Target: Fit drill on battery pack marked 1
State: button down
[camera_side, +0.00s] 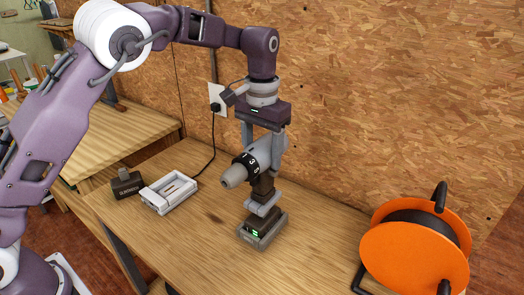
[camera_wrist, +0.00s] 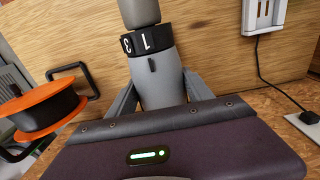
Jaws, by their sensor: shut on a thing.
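My gripper (camera_side: 263,150) is shut on the grey drill (camera_side: 235,177), with one finger on each side of its body. The drill is upright, its chuck pointing left and slightly down. In the wrist view, the drill (camera_wrist: 155,80) has a black collar with white numbers. Below the drill's foot is a dark and grey battery pack (camera_side: 262,236) with green lights, standing on the bench. The drill's foot is at the pack's top; I cannot tell whether they are locked together. Another dark battery pack (camera_side: 127,184) lies at the left. No mark 1 is readable on either pack.
A white charger (camera_side: 168,194) sits left of the drill, its cord running to a wall outlet (camera_side: 217,98). An orange cable reel (camera_side: 415,245) stands at the right. The wooden bench (camera_side: 310,255) is clear between the pack and the reel. A chipboard wall rises behind.

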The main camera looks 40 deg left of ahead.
jog(key=shift+f, duration=2.05)
dwell(1.2)
jog(key=shift+s+f, duration=0.15)
jog(key=shift+f, duration=0.3)
dwell(0.6)
jog(key=shift+c, duration=1.6)
grip_release()
jog(key=shift+r, duration=0.1)
